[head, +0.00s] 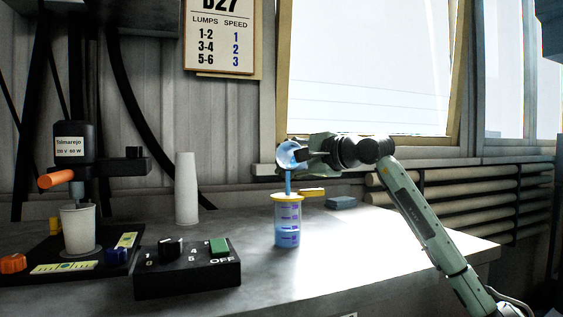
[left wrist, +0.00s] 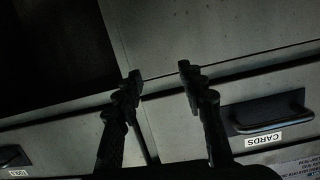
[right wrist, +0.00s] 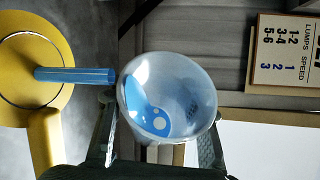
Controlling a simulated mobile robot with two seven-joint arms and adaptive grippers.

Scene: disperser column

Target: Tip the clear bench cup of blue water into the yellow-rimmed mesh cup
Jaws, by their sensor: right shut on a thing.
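My right gripper (head: 306,150) is shut on the clear bench cup (head: 288,155) and holds it tipped above the yellow-rimmed mesh cup (head: 286,198). A blue stream (head: 288,182) runs from the clear cup down into the yellow rim. The clear cup also shows in the right wrist view (right wrist: 180,95), with some blue water inside; the yellow rim (right wrist: 62,90) is at left there. The mesh cup sits on a clear container with purple marks (head: 287,225) holding blue liquid. My left gripper (left wrist: 158,85) is open and empty, in front of drawers in the left wrist view.
The disperser (head: 75,145) stands at left with a white cup (head: 78,228) under it. A control box (head: 187,265) with a dial and green switch is in front. A stack of white cups (head: 186,190) and a grey-blue block (head: 342,203) stand behind. The bench's right side is clear.

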